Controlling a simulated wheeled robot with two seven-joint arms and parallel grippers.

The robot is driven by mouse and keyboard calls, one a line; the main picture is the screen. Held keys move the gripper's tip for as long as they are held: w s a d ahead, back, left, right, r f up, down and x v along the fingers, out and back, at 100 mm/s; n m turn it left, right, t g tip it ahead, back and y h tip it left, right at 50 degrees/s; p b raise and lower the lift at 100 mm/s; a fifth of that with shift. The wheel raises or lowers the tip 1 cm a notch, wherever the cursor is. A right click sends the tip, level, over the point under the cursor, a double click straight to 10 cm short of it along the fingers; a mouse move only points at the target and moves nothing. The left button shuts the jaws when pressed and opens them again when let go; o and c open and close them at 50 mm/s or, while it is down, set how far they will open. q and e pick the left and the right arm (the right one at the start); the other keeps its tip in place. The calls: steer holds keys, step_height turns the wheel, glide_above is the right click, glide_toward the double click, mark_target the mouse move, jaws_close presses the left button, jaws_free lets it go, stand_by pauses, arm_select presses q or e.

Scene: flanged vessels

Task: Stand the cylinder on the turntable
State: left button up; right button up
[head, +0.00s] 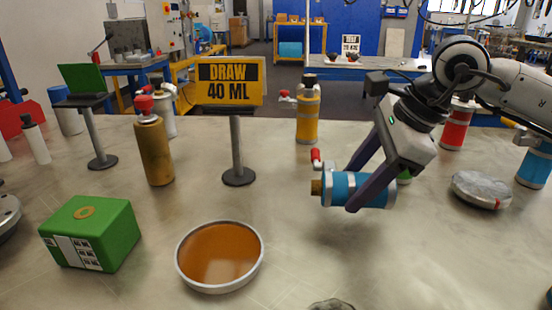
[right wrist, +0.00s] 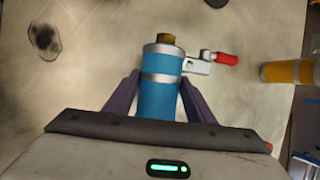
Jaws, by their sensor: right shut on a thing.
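The blue cylinder (head: 342,189) has silver bands, a brass end and a red-handled side valve. My right gripper (head: 352,188) is shut around its body and holds it lying sideways, brass end to the left, seemingly above the table. In the right wrist view the cylinder (right wrist: 160,92) sits between the two fingers of the gripper (right wrist: 159,98), its brass end pointing away. A low round grey metal disc with a red mark, which looks like the turntable (head: 480,188), is on the table to the right, apart from the cylinder. My left gripper is out of view.
A dish of amber liquid (head: 220,256) and a green box (head: 90,232) are at front left. A yellow sign (head: 229,84), brown bottle (head: 154,150) and yellow cylinder (head: 308,112) stand behind. A red cylinder (head: 455,128) stands behind the disc. The front middle is mostly clear.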

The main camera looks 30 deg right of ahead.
mark_target(339, 172)
steer(key=shift+w+a+r+p, duration=0.25)
steer(key=shift+w+r+p, duration=0.35)
steer(key=shift+p, duration=0.55)
steer(key=w+a+p, duration=0.1)
steer(key=p, duration=0.1)
steer(key=shift+w+p, duration=0.4)
steer(key=w+a, duration=0.1)
steer(key=w, duration=0.2)
steer(key=w+a+p, duration=0.1)
steer(key=w+a, duration=0.1)
steer(key=w, duration=0.2)
steer(key=w+a+f, duration=0.1)
steer(key=w, duration=0.2)
steer(key=shift+w+a+p, duration=0.25)
steer(key=shift+a+p, duration=0.1)
steer(key=shift+w, duration=0.1)
step_height(339, 172, down, 3)
steer(key=shift+b, duration=0.3)
steer(key=shift+f, duration=0.45)
steer(key=o, duration=1.5)
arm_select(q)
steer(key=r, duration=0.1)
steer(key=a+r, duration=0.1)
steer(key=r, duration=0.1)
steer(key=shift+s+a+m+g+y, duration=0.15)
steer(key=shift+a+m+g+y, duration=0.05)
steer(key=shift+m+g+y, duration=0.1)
arm_select(e)
steer(key=shift+o, duration=1)
